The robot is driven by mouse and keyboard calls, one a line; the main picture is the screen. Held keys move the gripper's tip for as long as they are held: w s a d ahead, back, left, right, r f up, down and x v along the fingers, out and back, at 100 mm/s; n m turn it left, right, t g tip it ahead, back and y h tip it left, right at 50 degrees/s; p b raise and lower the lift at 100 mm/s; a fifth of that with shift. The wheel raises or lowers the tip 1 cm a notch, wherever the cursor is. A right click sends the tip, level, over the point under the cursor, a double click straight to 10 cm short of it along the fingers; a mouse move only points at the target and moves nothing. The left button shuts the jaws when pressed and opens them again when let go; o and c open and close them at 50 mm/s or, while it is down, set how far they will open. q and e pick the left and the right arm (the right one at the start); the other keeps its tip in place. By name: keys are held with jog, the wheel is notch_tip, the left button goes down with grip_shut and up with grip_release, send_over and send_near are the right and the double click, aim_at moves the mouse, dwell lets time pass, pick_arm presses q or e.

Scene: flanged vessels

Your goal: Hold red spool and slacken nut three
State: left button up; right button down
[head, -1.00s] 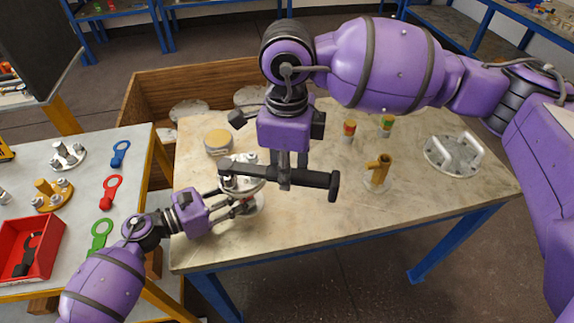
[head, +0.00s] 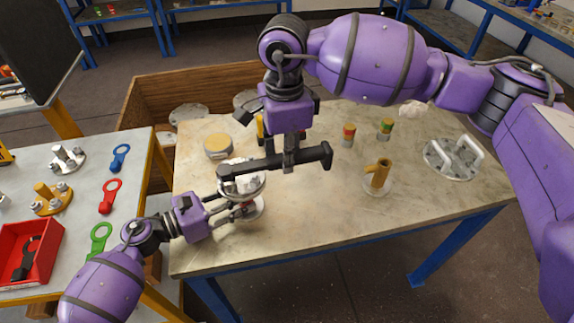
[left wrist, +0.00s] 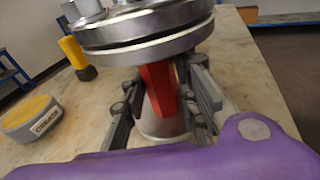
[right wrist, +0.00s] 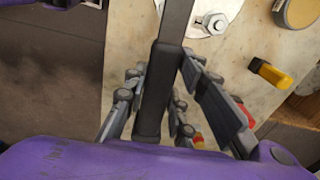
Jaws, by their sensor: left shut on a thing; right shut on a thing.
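The red spool has a red neck (left wrist: 160,88) under a pair of stacked grey flanges (left wrist: 145,28). In the head view its flanges (head: 240,184) are at the left of the worktable. My left gripper (head: 240,203) is shut around the red neck below the flanges. My right gripper (head: 289,161) is shut on the handle of a dark wrench (head: 314,159), which lies roughly level over the spool. The wrench's far end reaches the flange top; whether it sits on nut three is unclear. The right wrist view shows the dark handle (right wrist: 154,95) between my fingers and a nut (right wrist: 215,22) on the flange.
A grease tin (head: 218,146) stands behind the spool. A brass post (head: 379,174), two small capped pots (head: 348,135) and a handled flange plate (head: 452,158) stand right of it. The left table holds coloured ring tools (head: 110,196) and a red tray (head: 31,246). The worktable's front middle is clear.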

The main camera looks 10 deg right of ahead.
jog(key=shift+r, duration=2.6)
pick_arm(q)
jog(key=o, duration=1.1)
jog(key=v, duration=1.2)
